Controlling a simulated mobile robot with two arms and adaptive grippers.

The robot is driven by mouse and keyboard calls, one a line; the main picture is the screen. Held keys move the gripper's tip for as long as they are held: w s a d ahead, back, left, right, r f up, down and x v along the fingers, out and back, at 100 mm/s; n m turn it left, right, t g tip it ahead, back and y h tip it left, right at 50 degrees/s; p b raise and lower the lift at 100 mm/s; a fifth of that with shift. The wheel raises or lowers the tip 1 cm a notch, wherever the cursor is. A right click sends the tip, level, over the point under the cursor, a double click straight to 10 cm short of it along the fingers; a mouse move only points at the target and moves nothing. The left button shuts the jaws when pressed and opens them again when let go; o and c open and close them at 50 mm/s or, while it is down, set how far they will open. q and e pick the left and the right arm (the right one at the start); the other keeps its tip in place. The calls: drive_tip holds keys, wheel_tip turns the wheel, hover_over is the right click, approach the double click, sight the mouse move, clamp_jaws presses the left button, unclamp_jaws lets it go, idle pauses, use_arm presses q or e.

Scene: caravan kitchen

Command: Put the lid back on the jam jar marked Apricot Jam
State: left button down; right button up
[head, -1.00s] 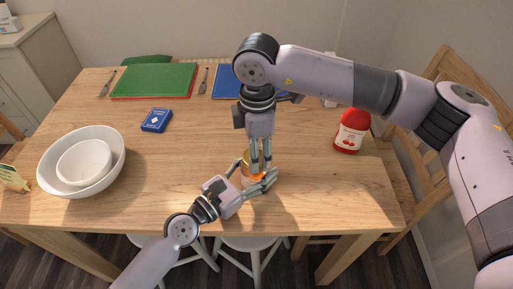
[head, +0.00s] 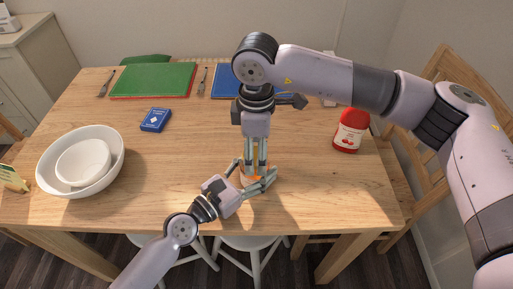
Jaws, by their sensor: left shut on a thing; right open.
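A jar with orange contents (head: 253,178) stands on the table near the front middle, mostly hidden by both grippers. Its label cannot be read. My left gripper (head: 250,175) is shut around the jar low down, from the front left. My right gripper (head: 256,170) points straight down over the jar, its fingers open on either side of its top. A yellowish strip shows between the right fingers; I cannot tell whether it is jar or lid. No separate lid can be made out.
A red jar (head: 350,131) with a fruit label stands to the right. A blue box (head: 156,120), green mat (head: 152,81) and blue mat (head: 222,83) lie further back.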

drive_tip(key=shift+r, duration=0.1)
drive_tip(key=shift+r, duration=2.15)
drive_tip(key=shift+c, duration=0.4)
